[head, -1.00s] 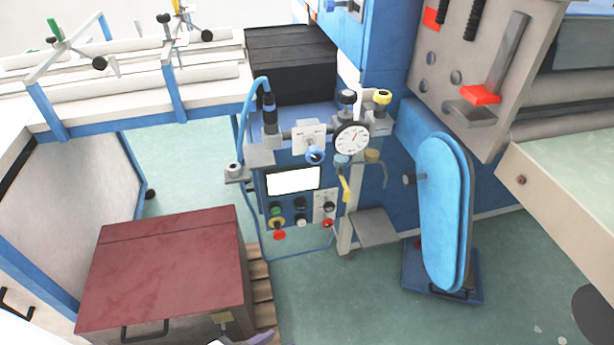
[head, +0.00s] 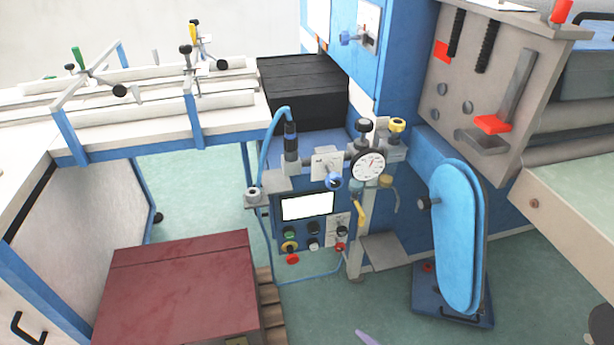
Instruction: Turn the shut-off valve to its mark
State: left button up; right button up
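The valve panel (head: 300,233) stands at the middle of the head view, blue with a white screen. A yellow lever (head: 359,210) hangs down under the round dial gauge (head: 367,166); it looks like the shut-off valve's handle. A blue knob (head: 333,181) sits left of it, and a black knob (head: 363,125) and a yellow knob (head: 397,125) stand on top. I cannot make out the mark. Neither gripper can be recognised. A small purple sliver (head: 367,338) shows at the bottom edge; I cannot tell what it belongs to. Nothing touches the valves.
A dark red box (head: 180,290) stands on a pallet at the lower left. A blue padded oval (head: 455,235) stands right of the panel. A black stack (head: 303,90) is behind it. A beige machine (head: 520,100) is at upper right. Green floor lies open in front.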

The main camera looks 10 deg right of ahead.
jog(key=w+d+r+n+t+h+p, duration=0.2)
jog(key=w+r+n+t, duration=0.1)
jog(key=w+r+n, duration=0.7)
jog(key=n+t+p, duration=0.2)
jog(key=n+t, duration=0.3)
jog(key=n, duration=1.1)
send_near(336, 185)
jog(key=shift+n+y, duration=0.3)
jog(key=shift+y, duration=0.1)
jog(key=w, duration=1)
jog(key=shift+w, duration=0.5)
jog(key=c, duration=1)
jog(key=shift+c, duration=0.2)
